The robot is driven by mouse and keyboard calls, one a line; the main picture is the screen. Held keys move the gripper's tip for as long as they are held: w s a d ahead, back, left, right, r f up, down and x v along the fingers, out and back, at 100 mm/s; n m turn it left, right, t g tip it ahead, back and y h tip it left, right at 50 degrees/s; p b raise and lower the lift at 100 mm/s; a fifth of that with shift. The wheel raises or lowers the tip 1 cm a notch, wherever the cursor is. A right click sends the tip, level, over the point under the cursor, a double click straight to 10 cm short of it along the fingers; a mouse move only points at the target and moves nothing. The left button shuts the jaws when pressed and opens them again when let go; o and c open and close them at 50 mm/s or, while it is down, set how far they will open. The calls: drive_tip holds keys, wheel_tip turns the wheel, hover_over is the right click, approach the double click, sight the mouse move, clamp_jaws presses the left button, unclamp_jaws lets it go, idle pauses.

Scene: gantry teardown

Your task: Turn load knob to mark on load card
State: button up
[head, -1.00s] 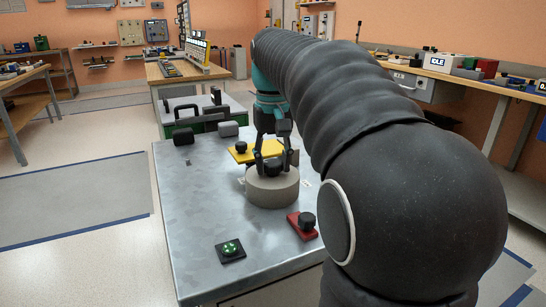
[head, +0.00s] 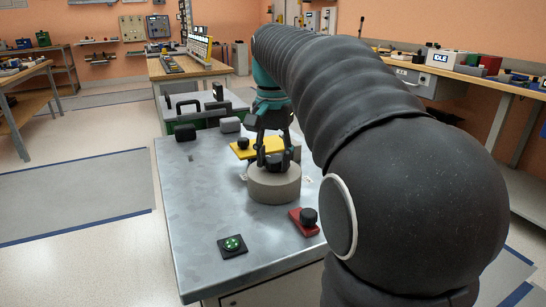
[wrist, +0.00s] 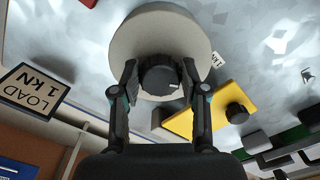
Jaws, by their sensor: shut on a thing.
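The load knob (wrist: 161,76) is a black ribbed knob with a short pale line on it, standing on a round grey drum (head: 274,186). My gripper (wrist: 160,84) is shut on the knob, one finger on each side. In the head view my gripper (head: 272,159) points down at the drum from above, and its fingers hide part of the knob.
A yellow plate with a black knob (head: 243,146) is just behind the drum. A red block with a black knob (head: 304,221) and a green-lit button (head: 232,245) are nearer on the metal bench top (head: 205,210). The bench's left side is mostly clear.

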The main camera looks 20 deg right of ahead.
sight(273, 159)
idle(0.3)
drive_tip(key=o, duration=1.1)
drive_tip(key=shift+o, duration=0.2)
drive_tip(key=shift+r, duration=0.1)
wheel_tip(273, 159, up, 12)
